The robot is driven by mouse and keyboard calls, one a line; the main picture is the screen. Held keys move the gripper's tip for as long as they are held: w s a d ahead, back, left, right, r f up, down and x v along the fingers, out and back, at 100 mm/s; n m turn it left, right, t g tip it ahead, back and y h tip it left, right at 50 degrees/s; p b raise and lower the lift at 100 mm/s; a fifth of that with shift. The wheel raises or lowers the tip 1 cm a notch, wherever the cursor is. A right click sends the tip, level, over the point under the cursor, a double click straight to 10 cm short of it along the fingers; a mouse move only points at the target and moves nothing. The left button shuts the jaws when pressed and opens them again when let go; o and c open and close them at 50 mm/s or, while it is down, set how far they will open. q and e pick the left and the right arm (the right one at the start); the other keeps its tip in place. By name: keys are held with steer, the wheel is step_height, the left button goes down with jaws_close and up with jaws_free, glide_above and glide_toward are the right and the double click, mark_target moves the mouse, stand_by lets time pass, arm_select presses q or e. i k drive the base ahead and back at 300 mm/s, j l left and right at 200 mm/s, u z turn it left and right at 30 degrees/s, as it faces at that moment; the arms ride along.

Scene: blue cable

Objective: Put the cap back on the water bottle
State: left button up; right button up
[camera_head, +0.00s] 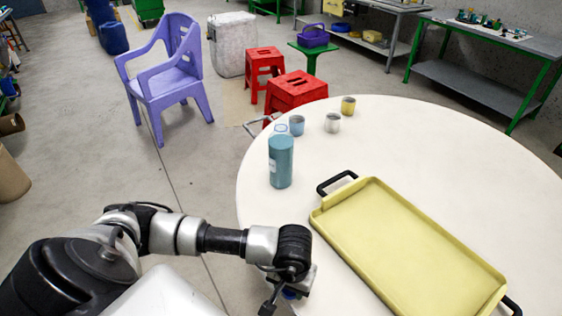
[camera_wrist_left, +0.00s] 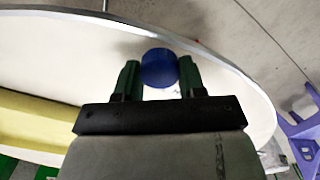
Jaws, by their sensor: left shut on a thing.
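A teal water bottle (camera_head: 281,162) with a clear, uncapped-looking neck stands upright near the left edge of the round white table (camera_head: 420,140). My left gripper (camera_head: 284,296) is at the table's near left edge, closer to me than the bottle and apart from it. In the left wrist view the left gripper (camera_wrist_left: 160,80) is shut on a round dark blue cap (camera_wrist_left: 158,67), held between its two green fingers. In the head view only a small bit of blue shows at the gripper. My right gripper is not in view.
A yellow tray (camera_head: 400,242) with black handles lies on the table right of my left gripper. Three small cups, blue (camera_head: 297,125), white (camera_head: 332,123) and yellow (camera_head: 348,106), stand behind the bottle. The table's right side is clear.

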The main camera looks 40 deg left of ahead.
mark_target(280, 142)
steer(key=j+z, duration=0.1)
steer(key=j, duration=0.35)
steer(key=j+z, duration=0.1)
steer(key=j, duration=0.35)
steer(key=k+j+z, duration=0.1)
steer(key=j, duration=0.3)
steer(key=j+z, duration=0.15)
steer(key=j, duration=0.3)
steer(key=k+j+z, duration=0.1)
steer(key=j, duration=0.3)
steer(key=k+j+z, duration=0.1)
steer(key=j, duration=0.35)
steer(key=k+j+z, duration=0.1)
steer(key=j, duration=0.3)
steer(key=k, duration=0.1)
